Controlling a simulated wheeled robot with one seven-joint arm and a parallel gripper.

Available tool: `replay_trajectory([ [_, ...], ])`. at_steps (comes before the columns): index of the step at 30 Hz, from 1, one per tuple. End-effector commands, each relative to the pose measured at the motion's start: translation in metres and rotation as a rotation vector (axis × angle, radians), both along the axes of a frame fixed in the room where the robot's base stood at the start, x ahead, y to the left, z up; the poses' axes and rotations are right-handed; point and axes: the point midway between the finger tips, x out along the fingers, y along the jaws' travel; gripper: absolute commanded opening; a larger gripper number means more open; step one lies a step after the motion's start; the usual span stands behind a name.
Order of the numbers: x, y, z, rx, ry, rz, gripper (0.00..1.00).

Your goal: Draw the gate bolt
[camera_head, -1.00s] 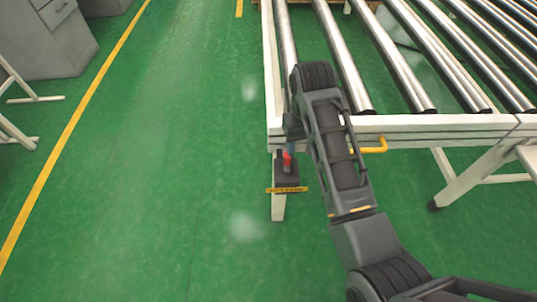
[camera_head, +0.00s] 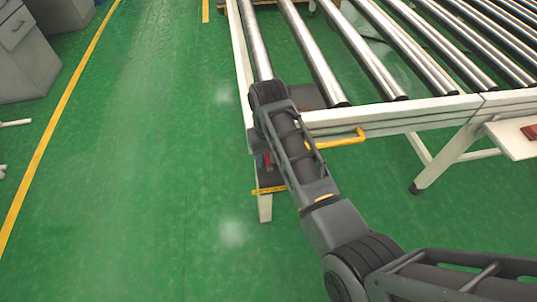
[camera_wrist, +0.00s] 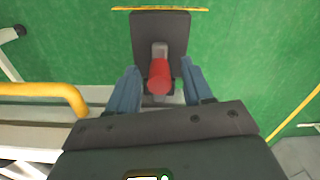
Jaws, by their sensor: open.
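The bolt's red knob (camera_wrist: 159,76) stands out from a grey shank on a dark mounting plate (camera_wrist: 160,30) in the wrist view. In the head view the red knob (camera_head: 267,160) is small and partly covered by my arm, at the near left corner post of the roller table. My gripper (camera_wrist: 159,69) is open, with one blue finger on each side of the knob. Gaps show between the fingers and the knob, so it is not gripped. In the head view my gripper is hidden behind my arm.
The roller table's white frame (camera_head: 405,112) carries steel rollers. A yellow bar handle (camera_head: 345,137) sticks out from its front, right of the bolt; it also shows at the left of the wrist view (camera_wrist: 50,93). A yellow strip (camera_head: 268,190) lies below the plate.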

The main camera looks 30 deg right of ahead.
Motion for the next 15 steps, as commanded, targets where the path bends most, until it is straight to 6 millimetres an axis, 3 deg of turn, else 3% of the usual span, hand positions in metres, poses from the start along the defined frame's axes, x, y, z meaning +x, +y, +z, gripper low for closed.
replay_trajectory([
  [5,0.0,-0.0001,0.0,0.0,0.0,0.0,0.51],
  [15,0.0,-0.0002,0.0002,0.0,0.0,0.0,0.18],
])
